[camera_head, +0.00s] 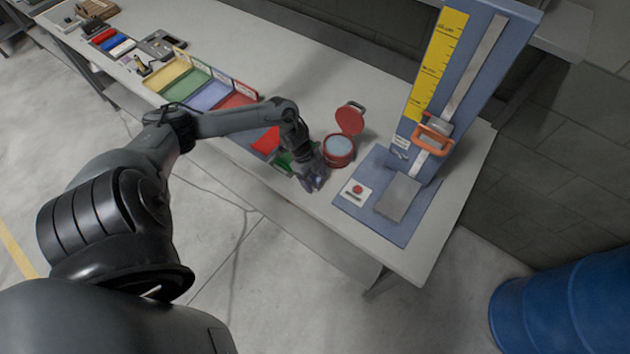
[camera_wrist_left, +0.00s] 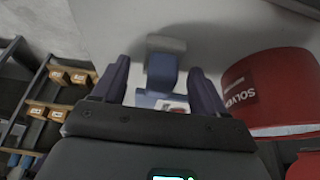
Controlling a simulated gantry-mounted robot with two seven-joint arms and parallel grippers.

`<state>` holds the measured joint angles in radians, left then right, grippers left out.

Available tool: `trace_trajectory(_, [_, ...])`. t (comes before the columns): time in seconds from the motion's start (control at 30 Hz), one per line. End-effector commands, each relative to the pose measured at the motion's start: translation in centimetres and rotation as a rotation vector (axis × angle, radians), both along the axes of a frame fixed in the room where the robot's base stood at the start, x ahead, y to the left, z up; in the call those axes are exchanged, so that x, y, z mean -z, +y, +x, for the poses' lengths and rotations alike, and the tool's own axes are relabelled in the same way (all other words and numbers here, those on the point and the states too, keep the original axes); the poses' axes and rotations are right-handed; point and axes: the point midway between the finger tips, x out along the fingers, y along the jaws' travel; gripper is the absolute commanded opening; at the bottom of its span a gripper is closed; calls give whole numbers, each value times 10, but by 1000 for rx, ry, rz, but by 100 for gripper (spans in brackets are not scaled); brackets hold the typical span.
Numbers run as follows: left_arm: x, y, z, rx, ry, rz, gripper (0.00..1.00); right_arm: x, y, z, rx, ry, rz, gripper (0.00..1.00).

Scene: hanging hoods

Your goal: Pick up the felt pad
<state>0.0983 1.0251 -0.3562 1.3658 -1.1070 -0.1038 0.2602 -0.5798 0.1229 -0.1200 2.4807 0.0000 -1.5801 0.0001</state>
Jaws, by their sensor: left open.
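A small block with a grey bar and a blue body (camera_wrist_left: 162,72) lies between the fingertips in the left wrist view. It best matches the felt pad, though I cannot be sure. My left gripper (camera_head: 313,180) hangs low over the bench beside the red can; in the left wrist view its two dark fingers (camera_wrist_left: 160,85) are spread open, one on each side of the block. I cannot tell whether they touch it. In the head view the gripper hides the block. My right gripper is not in view.
A red solvent can (camera_head: 340,152) with its lid raised stands just beyond the gripper; it also shows in the left wrist view (camera_wrist_left: 265,90). A blue upright rig (camera_head: 408,233) with a yellow scale stands to the right. Colored trays (camera_head: 208,96) line the bench's left.

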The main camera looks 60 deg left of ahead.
Motion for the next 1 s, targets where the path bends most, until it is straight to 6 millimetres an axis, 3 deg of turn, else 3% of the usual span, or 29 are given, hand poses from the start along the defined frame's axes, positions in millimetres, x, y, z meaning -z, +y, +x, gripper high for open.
trace_trajectory(0.3, [5, -1, 1, 1, 0, 1, 72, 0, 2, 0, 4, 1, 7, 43])
trace_trajectory(0.7, [4, -1, 1, 1, 0, 1, 13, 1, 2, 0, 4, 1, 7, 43])
trace_trajectory(1.0, [3, -1, 1, 1, 0, 1, 11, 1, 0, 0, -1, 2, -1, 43])
